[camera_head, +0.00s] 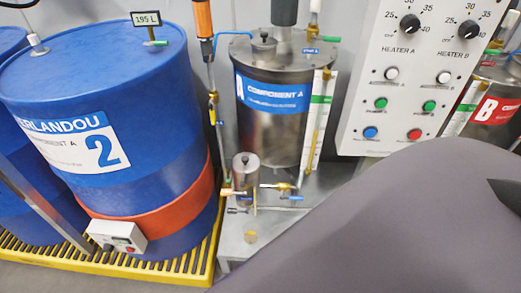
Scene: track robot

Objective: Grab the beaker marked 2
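The only clear "2" is on the label of a large blue drum (125,100) at the left. Neither gripper can be made out. A large smooth grey shape, likely part of my own arm, fills the lower right and hides what lies behind it. A dark pointed tip shows at the right edge; I cannot tell what it is.
The metal Component A tank (285,135) has pipes and valves (285,187) in front. A control panel (400,110) with knobs and buttons hangs at the right. A tank with a red B label (497,108) is partly hidden. A yellow grate (150,271) lies under the drums.

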